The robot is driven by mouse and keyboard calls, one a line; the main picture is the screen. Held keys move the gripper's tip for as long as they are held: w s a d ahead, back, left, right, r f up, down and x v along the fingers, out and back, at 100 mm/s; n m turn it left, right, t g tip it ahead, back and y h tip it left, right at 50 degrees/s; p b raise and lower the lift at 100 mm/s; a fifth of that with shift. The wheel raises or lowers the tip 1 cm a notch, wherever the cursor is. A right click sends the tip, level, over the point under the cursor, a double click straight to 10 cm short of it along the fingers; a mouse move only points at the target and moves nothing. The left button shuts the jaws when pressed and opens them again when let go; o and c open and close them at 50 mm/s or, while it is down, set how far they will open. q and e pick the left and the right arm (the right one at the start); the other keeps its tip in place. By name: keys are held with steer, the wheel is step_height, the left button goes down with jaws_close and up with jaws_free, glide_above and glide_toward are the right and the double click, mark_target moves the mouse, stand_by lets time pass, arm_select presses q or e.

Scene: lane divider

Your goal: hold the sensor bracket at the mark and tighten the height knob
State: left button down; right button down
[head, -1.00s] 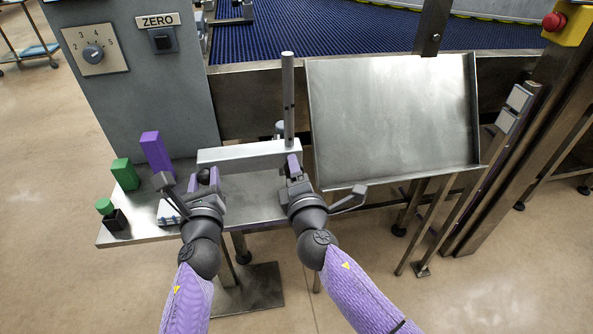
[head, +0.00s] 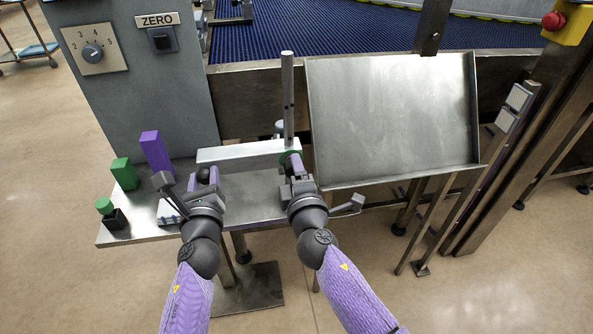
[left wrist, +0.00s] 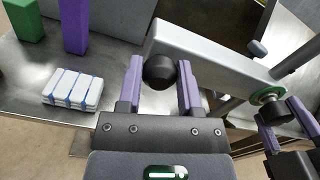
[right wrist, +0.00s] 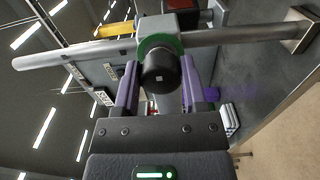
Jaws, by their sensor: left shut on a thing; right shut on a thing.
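The sensor bracket is a light grey metal bar (head: 240,154) on an upright steel post (head: 288,90). My left gripper (head: 204,178) is shut on a black rounded part (left wrist: 159,72) at the bracket's left end. The height knob (right wrist: 162,75) is black with a green ring, at the bracket's post end; the ring (head: 290,154) also shows in the head view. My right gripper (head: 296,167) is shut on this knob, its purple fingers on either side. The post has small dark marks; which one is the mark, I cannot tell.
A purple block (head: 155,152), a green block (head: 124,174) and a green button on a black base (head: 110,214) stand at the shelf's left. A white blue-banded pack (left wrist: 73,90) lies near my left gripper. A steel tray (head: 395,110) is close right of the post.

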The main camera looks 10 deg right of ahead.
steer(key=shift+c, duration=0.7)
jaws_free()
steer(key=s, duration=1.2)
